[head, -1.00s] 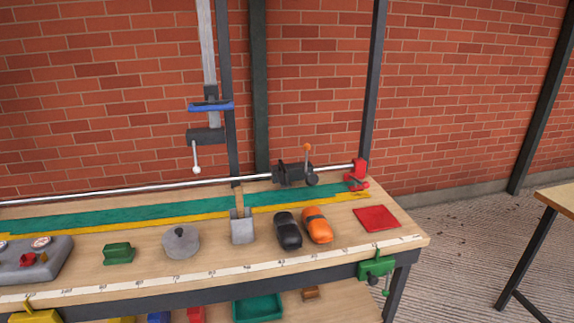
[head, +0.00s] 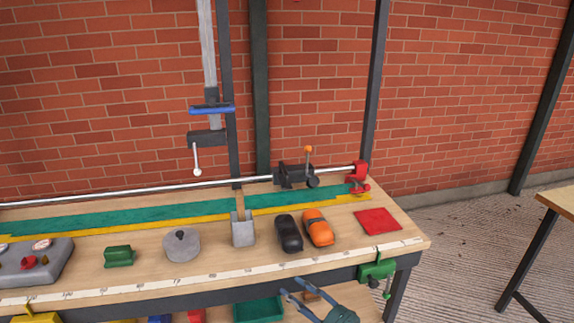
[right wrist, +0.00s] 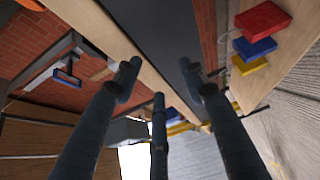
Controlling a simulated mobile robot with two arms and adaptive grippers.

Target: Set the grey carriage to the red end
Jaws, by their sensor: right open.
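A dark grey carriage (head: 291,175) with an orange-knobbed lever sits on the horizontal silver rail (head: 140,190) along the back of the workbench. A red end piece (head: 359,175) is at the rail's right end, with a short stretch of bare rail between them. My right gripper (head: 291,286) is at the bottom of the head view, in front of the bench's front edge, well short of the carriage. It is open and empty; its spread fingers also show in the right wrist view (right wrist: 160,80). My left gripper is not in view.
A vertical rail (head: 207,60) carries a blue piece (head: 211,109) and a dark block with a white-knobbed lever (head: 206,137). Black (head: 289,233) and orange (head: 318,228) rounded objects, a grey holder (head: 242,229) and a red pad (head: 377,221) lie before the carriage.

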